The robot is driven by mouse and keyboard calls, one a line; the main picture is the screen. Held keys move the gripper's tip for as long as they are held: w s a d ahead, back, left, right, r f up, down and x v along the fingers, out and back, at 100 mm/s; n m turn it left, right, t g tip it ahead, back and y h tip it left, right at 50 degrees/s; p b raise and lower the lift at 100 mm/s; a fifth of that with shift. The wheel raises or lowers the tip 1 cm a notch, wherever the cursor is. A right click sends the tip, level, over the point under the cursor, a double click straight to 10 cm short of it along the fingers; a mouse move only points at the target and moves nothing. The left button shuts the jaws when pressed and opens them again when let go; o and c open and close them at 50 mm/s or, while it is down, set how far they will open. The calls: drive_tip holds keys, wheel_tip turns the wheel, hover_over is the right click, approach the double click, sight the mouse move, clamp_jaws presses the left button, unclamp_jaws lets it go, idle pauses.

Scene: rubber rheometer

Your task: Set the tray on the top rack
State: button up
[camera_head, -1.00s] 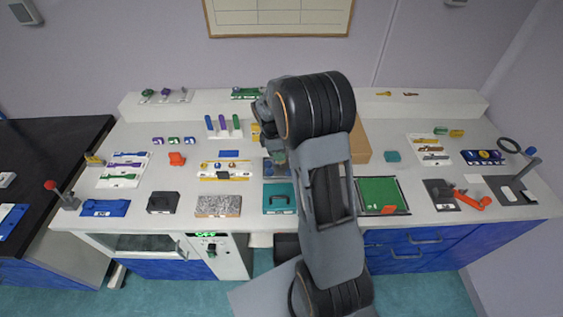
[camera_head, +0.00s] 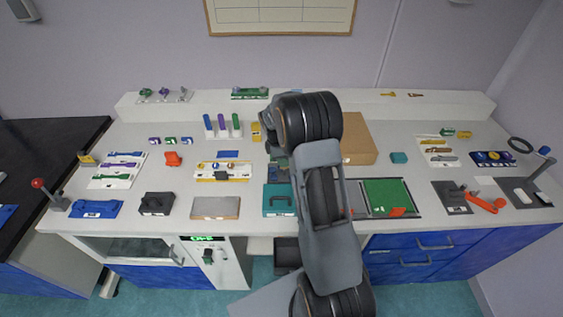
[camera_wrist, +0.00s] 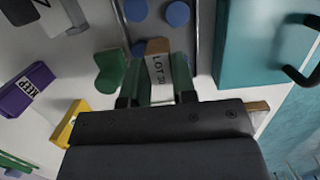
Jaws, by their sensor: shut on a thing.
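The grey tray (camera_wrist: 118,22) shows in the wrist view with blue discs on it and a raised side edge. It reaches past the top of the picture. A white tab labelled "LOT" (camera_wrist: 161,72) with a brown end lies at its near end. My gripper (camera_wrist: 159,88) is shut on this labelled tab, with a dark green finger on each side. I cannot tell whether the tray is lifted off the bench. In the head view my arm covers the gripper and most of the tray. I cannot pick out the top rack with certainty.
A teal case (camera_head: 279,201) with a black handle stands close by; it also shows in the wrist view (camera_wrist: 255,42). A yellow block (camera_wrist: 70,122) and a purple block (camera_wrist: 27,91) are left of the gripper. A cardboard box (camera_head: 352,140) stands behind my arm. An open shelf (camera_head: 260,247) is below the bench.

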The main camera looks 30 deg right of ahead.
drive_tip(key=o, duration=0.5)
drive_tip(key=shift+f, duration=0.1)
drive_tip(key=shift+c, duration=0.2)
drive_tip(key=o, duration=0.5)
